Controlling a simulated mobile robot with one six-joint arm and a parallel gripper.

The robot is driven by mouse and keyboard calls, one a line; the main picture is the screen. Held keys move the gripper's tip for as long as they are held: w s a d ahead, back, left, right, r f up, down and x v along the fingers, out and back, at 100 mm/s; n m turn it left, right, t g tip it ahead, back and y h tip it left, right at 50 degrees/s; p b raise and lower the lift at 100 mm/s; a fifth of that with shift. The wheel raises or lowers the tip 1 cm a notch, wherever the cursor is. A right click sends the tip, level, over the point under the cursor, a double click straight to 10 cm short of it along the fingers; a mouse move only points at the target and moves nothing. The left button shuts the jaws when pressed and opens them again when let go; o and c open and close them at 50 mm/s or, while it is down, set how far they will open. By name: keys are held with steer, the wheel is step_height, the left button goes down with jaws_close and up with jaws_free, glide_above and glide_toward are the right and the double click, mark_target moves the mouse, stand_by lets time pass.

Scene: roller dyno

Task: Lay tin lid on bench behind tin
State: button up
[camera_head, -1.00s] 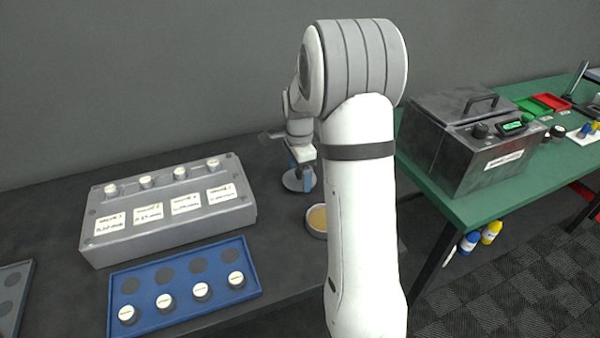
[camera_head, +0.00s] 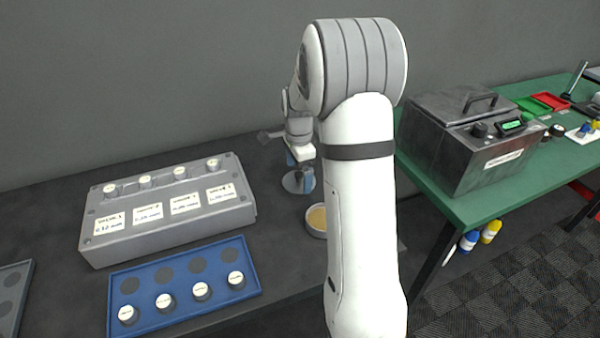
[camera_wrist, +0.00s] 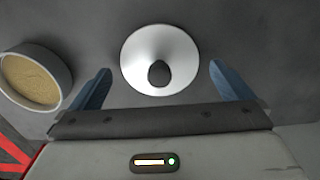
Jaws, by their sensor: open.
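The tin lid (camera_wrist: 160,48) is a pale round disc with a dark knob. It lies on the dark bench, and in the head view (camera_head: 299,180) it is partly covered by my gripper. My gripper (camera_wrist: 160,80) is open, with one blue finger on each side of the lid's knob in the wrist view; the fingers do not appear to touch it. In the head view my gripper (camera_head: 301,160) is above the lid. The open tin (camera_head: 316,218) holds tan grainy material and stands nearer the camera than the lid. It also shows at the left in the wrist view (camera_wrist: 36,78).
A grey roller block (camera_head: 130,235) with several white-capped pieces and labels stands left on the bench. A blue tray (camera_head: 185,308) with several capped pieces lies in front of it. A metal box (camera_head: 455,150) stands on a green table (camera_head: 520,185) at right.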

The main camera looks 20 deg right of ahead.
mark_target(299, 173)
step_height(299, 173, up, 10)
steer(key=s+a+r+n, duration=0.4)
steer(key=s+n, duration=0.1)
steer(key=s, duration=0.2)
steer(key=s+a+f+n+t, duration=0.1)
steer(key=s+a+n, duration=0.2)
steer(key=s+n, duration=0.3)
steer(key=s+a+f+n+t, duration=0.1)
steer(key=s+a+f+n, duration=0.1)
steer(key=s+n, duration=0.5)
steer(key=s+a, duration=0.1)
steer(key=s, duration=0.4)
steer(key=shift+s+a+f+t, duration=0.2)
steer(key=shift+s+a+t, duration=0.1)
steer(key=shift+s+a, duration=0.1)
steer(key=shift+w, duration=0.1)
steer(key=shift+c, duration=0.4)
